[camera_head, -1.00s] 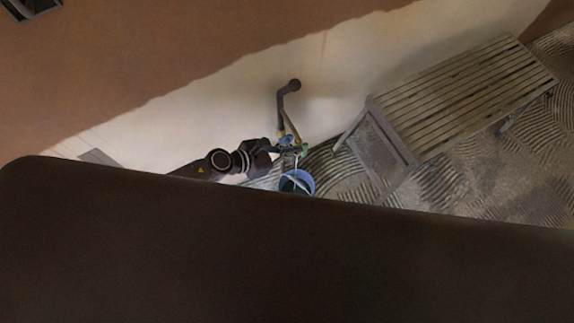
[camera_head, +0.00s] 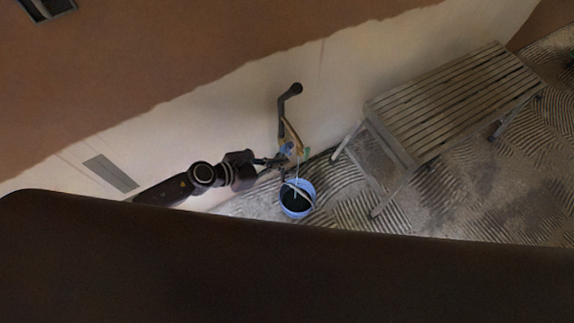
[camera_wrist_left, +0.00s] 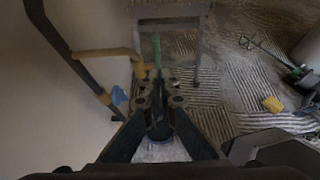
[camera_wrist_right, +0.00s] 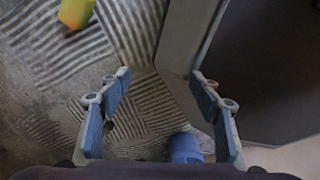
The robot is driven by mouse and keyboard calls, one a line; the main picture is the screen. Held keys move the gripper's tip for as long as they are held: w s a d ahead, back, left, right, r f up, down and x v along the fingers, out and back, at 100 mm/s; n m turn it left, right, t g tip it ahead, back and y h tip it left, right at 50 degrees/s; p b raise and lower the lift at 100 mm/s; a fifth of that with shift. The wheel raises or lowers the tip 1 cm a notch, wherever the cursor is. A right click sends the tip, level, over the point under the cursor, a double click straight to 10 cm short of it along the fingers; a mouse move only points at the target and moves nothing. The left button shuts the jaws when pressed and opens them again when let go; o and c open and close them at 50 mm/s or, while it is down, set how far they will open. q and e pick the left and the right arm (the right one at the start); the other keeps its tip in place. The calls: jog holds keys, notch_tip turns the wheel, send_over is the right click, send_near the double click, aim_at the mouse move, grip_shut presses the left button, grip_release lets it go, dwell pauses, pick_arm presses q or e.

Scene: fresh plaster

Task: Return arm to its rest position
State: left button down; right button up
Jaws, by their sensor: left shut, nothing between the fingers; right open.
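My left gripper (camera_head: 274,161) reaches in from the left in the head view, beside the wall pipe and above a blue bucket. In the left wrist view its fingers (camera_wrist_left: 158,100) are together with nothing seen between them. My right gripper shows only in the right wrist view (camera_wrist_right: 160,88). Its two blue-padded fingers stand wide apart with nothing between them. My right arm is not in the head view.
The blue bucket (camera_head: 297,199) stands on the ridged floor below a brown pipe with a tap (camera_head: 288,105). A slatted bench (camera_head: 455,103) stands along the wall to the right. A yellow block (camera_wrist_right: 75,12) lies on the floor. My dark body fills the lower head view.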

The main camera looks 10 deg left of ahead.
pick_arm(q)
jog(key=shift+s+a+r+p, duration=0.5)
jog(key=shift+s+a+r, duration=0.7)
jog(key=shift+a+r, duration=1.3)
jog(key=w+a+f+n+t+y, duration=0.35)
jog(key=a+f+n, duration=0.55)
jog(key=n, duration=0.7)
jog(key=s+a+f+n+g+y, duration=0.1)
jog(key=s+a+f+n+y, duration=0.15)
jog(key=f+n, duration=0.3)
jog(key=s+a+f+n+g+y, duration=0.1)
jog(key=s+a+f+n+y, duration=0.1)
jog(key=s+f+n, duration=0.3)
jog(key=s+f+n+g, duration=0.2)
jog(key=s+f+n, duration=0.3)
jog(key=s, duration=0.5)
jog(key=s+d+f+n+g+y, duration=0.1)
jog(key=s+f+n+g, duration=0.2)
jog(key=s, duration=0.7)
jog(key=s+d+f+n+g, duration=0.1)
jog(key=s+f+n+g, duration=0.1)
jog(key=s+f+n, duration=0.5)
jog(key=s+n, duration=0.3)
jog(key=s, duration=0.1)
jog(key=shift+d+f+y, duration=0.15)
jog(key=shift+f+y, duration=0.15)
pick_arm(e)
jog(key=shift+w+d+r, duration=0.3)
jog(key=shift+w+r, duration=0.3)
jog(key=shift+r, duration=0.1)
